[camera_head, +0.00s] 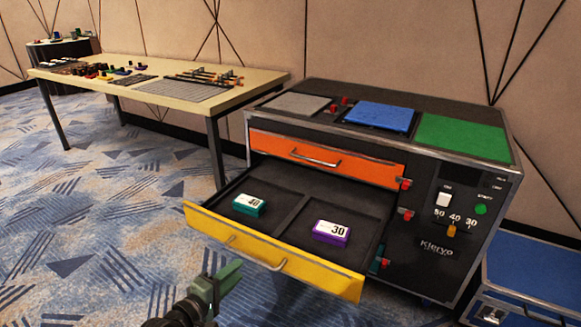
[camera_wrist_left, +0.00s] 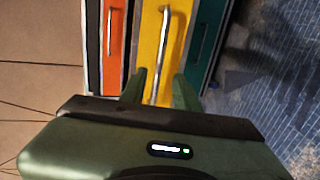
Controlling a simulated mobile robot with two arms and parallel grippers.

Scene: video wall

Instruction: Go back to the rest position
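My left gripper (camera_head: 226,278) is green and shows at the bottom of the head view, in front of the open yellow drawer (camera_head: 310,278) and apart from it. In the left wrist view the two fingers of the gripper (camera_wrist_left: 160,86) stand apart, with nothing held. The yellow drawer's metal handle (camera_wrist_left: 163,45) shows in line with the gap between them. A teal box marked 40 (camera_head: 249,205) lies in the drawer's left compartment and a purple box marked 30 (camera_head: 331,232) in the right one. My right gripper is in neither view.
The drawer cabinet (camera_head: 445,220) has a shut orange drawer (camera_head: 325,160) above the yellow one. A blue case (camera_head: 530,270) stands at right. A long table (camera_head: 150,92) with small parts stands behind at left. The carpet (camera_head: 90,220) at left is clear.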

